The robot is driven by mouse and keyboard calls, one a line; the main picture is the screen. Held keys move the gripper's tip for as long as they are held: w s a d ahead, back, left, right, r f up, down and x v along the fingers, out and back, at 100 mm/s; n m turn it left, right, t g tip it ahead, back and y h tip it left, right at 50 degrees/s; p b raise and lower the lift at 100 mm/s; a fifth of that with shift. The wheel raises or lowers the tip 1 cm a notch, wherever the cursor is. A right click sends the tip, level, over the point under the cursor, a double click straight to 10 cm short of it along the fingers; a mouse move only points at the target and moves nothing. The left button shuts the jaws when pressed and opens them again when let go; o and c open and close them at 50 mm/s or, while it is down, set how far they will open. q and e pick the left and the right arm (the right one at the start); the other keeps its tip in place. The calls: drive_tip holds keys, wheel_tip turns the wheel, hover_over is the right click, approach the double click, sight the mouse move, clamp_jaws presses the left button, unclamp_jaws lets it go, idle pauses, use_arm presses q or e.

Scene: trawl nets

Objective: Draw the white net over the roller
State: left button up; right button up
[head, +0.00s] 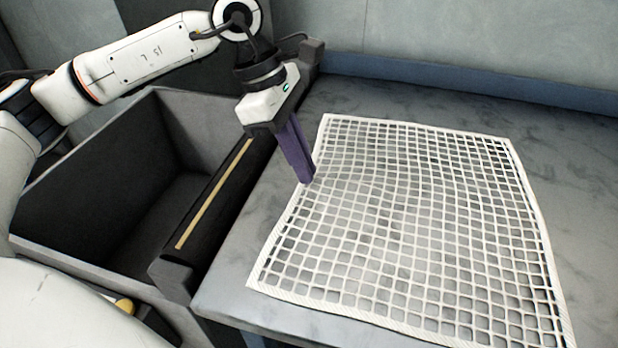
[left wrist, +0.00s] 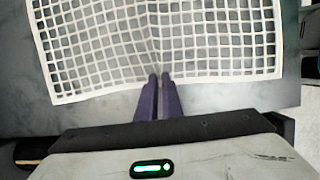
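The white net (head: 420,216) lies spread on the grey table, its left edge near the roller. My left gripper (head: 307,180) points down at the middle of that left edge. In the left wrist view its purple fingers (left wrist: 159,77) are close together on the net's edge, and the mesh (left wrist: 210,40) puckers toward them, so they pinch it. The dark roller (head: 190,254) with a yellow stripe runs along the table's left side, between table and bin. The net is beside the roller, not on it. My right gripper is not in view.
A dark open bin (head: 75,232) stands left of the roller and looks empty. A strip of bare table (head: 245,240) lies between roller and net. A blue-grey ledge (head: 450,78) and a wall close off the back.

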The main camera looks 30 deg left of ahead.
use_arm(q)
drive_tip(key=shift+f, duration=0.2)
clamp_jaws()
wheel_tip(320, 180, up, 7)
drive_tip(key=p, duration=0.5)
drive_tip(key=shift+r, duration=0.1)
